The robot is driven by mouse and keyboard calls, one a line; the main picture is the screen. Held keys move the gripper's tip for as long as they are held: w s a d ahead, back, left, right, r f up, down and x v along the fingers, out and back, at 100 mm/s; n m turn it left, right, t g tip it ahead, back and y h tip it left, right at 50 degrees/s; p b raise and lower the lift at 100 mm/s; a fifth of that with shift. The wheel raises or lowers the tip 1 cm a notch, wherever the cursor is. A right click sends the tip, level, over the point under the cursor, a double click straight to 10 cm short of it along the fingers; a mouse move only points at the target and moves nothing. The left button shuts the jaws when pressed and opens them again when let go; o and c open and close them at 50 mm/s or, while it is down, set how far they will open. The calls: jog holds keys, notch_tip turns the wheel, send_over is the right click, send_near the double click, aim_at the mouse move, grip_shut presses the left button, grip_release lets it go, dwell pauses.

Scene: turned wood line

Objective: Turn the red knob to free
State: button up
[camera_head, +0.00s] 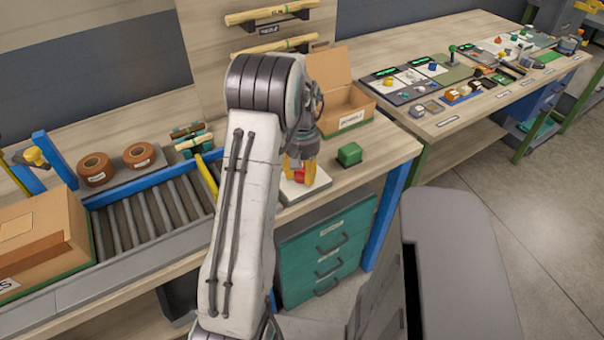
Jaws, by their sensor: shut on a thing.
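The red knob (299,175) sits on a small white panel (306,189) on the wooden bench, at the middle of the picture. My gripper (301,172) comes down from above with its yellow fingers around the red knob and is shut on it. The fingers hide part of the knob, and any markings on the panel are too small to read, so I cannot tell which position the knob points to.
A roller conveyor (150,213) with a closed carton (40,250) lies to the left. Teal drawers (325,250) are below the bench.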

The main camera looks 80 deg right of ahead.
jog(key=shift+a+f+n, duration=0.1)
jog(key=shift+f+n, duration=0.05)
jog(key=shift+n, duration=0.35)
jog(key=o, duration=1.2)
jog(key=shift+r, duration=0.2)
notch_tip(320, 180, up, 12)
jog(key=shift+f, duration=0.1)
dwell(0.6)
